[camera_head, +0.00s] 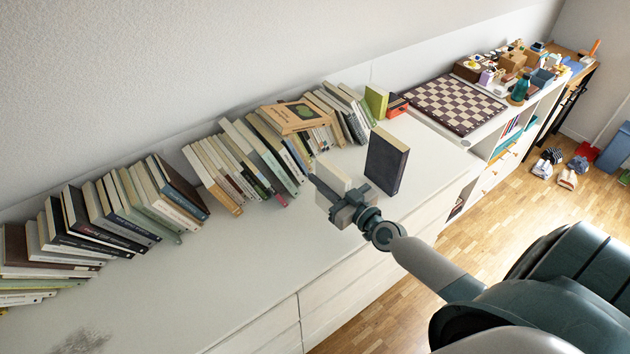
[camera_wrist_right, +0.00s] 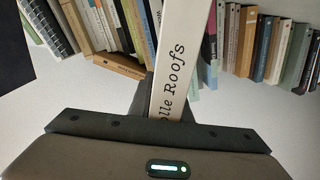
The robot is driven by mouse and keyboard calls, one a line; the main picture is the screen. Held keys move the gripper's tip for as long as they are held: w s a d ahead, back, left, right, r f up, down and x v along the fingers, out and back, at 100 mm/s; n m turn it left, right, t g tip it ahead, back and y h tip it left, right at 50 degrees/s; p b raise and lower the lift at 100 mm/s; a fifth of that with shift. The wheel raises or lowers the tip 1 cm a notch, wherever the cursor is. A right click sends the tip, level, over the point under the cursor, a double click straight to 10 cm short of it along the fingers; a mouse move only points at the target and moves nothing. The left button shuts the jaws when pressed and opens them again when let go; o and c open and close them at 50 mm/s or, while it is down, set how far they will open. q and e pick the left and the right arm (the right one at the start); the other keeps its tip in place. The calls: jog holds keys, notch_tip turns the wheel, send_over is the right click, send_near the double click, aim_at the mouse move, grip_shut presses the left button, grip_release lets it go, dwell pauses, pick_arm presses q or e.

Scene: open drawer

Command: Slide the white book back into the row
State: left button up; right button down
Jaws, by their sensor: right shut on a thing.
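The white book (camera_head: 332,176) is in my right gripper (camera_head: 340,197), above the cabinet top and in front of the row. In the right wrist view the white book (camera_wrist_right: 181,62) shows its spine with dark lettering, standing up from between the jaws and slightly tilted. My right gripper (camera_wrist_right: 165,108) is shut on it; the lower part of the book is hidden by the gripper. The row of books (camera_head: 250,160) stands behind it along the wall, many leaning. In the wrist view the row (camera_wrist_right: 120,28) lies beyond the book. My left gripper is not in view.
A dark book (camera_head: 386,162) stands alone just right of my right gripper. A tan book (camera_head: 293,117) lies across the tops of others. The white cabinet top (camera_head: 240,260) is clear at the front. A chessboard (camera_head: 452,104) lies at the right end.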

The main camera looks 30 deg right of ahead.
jog(key=s+d+r, duration=0.5)
jog(key=s, duration=0.3)
jog(key=shift+d+r+b, duration=0.35)
jog(key=shift+r, duration=0.05)
jog(key=s+a+f+n+y+b, duration=0.1)
jog(key=s+a, duration=0.1)
jog(key=a, duration=0.6)
jog(key=s+a+f+b, duration=0.1)
jog(key=s+a, duration=0.1)
jog(key=a, duration=0.5)
jog(key=s+a+r+m+h+b, duration=0.2)
jog(key=a+r+h+b, duration=0.1)
jog(key=a, duration=0.4)
jog(key=shift+s+r+m+h, duration=0.3)
jog(key=shift+s+r, duration=0.1)
jog(key=shift+r, duration=0.35)
